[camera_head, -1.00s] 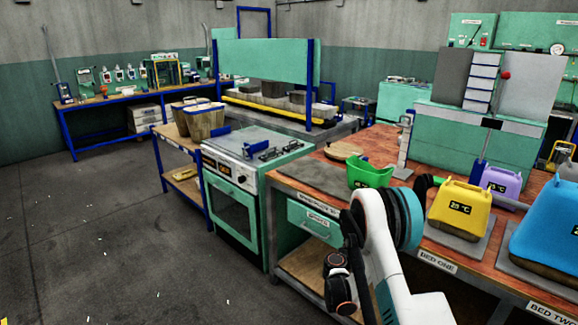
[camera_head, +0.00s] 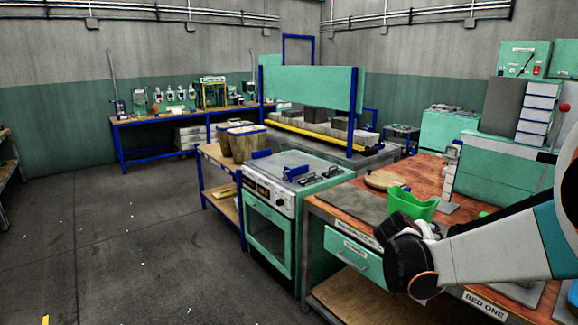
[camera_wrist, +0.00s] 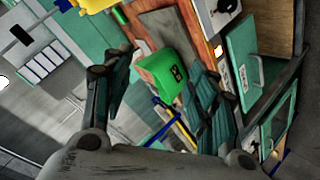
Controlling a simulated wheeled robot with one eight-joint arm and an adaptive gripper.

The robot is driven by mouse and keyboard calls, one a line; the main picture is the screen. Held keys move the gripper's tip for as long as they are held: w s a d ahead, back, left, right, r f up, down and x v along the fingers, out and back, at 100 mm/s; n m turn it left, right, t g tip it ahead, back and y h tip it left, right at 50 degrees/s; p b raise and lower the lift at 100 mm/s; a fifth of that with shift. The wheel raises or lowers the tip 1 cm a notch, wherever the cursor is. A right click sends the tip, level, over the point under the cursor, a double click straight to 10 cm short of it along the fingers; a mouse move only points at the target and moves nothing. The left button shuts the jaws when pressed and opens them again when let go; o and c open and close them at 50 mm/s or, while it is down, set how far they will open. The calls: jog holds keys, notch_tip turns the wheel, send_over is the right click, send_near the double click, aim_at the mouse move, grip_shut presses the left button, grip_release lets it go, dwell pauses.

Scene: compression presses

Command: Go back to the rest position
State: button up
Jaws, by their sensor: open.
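My gripper (camera_wrist: 160,105) shows in the wrist view with its two dark fingers spread wide apart and nothing between them touching. A green container (camera_wrist: 162,75) appears beyond the gap between the fingers, apart from them. In the head view my arm reaches in from the right over the front of the workbench. The same green container (camera_head: 411,204) stands on the bench just behind the arm's dark joint. The gripper itself cannot be made out in the head view.
The wooden-topped workbench (camera_head: 335,205) has a teal drawer (camera_head: 352,256) under it. A teal oven (camera_head: 270,235) stands left of it, then a blue-framed table with buckets (camera_head: 240,140). The press (camera_head: 310,88) is behind. The floor (camera_head: 130,240) at the left is clear.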

jog(key=s+a+y, duration=0.2)
jog(key=s+a, duration=0.3)
jog(key=s, duration=0.5)
jog(key=s+a+y, duration=0.3)
jog(key=s+a, duration=0.3)
jog(key=s, duration=0.5)
jog(key=s+a+r+g+y, duration=0.1)
jog(key=s+a+y, duration=0.2)
jog(key=s, duration=0.7)
jog(key=shift+s+a, duration=0.2)
jog(key=shift+a, duration=1.05)
